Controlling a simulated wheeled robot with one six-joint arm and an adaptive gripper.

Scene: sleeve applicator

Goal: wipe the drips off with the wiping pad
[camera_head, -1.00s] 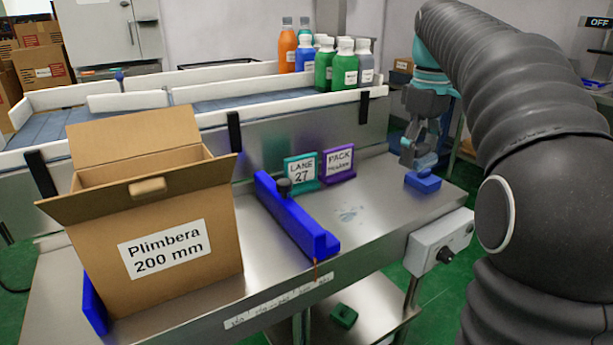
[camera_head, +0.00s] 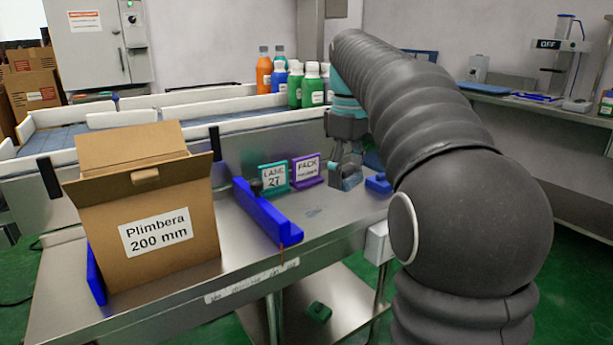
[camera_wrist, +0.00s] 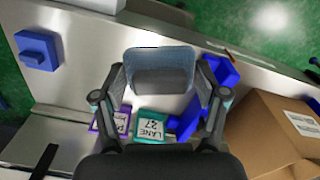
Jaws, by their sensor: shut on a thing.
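My gripper (camera_wrist: 160,88) is shut on a flat grey-blue wiping pad (camera_wrist: 160,70), which lies between its fingertips in the wrist view. In the head view my gripper (camera_head: 347,165) holds the pad (camera_head: 346,183) low, close to the steel table; I cannot tell whether it touches. The drips (camera_head: 315,212) are a faint bluish smear on the bare steel, left of and nearer than the pad. In the wrist view I cannot make the drips out; the pad may cover them.
A blue block (camera_head: 377,184) sits right of my gripper. A blue guide rail (camera_head: 265,212) lies left of the drips. The Lane 27 sign (camera_head: 274,177) and Pack sign (camera_head: 307,170) stand behind. An open carton (camera_head: 150,225) stands at left.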

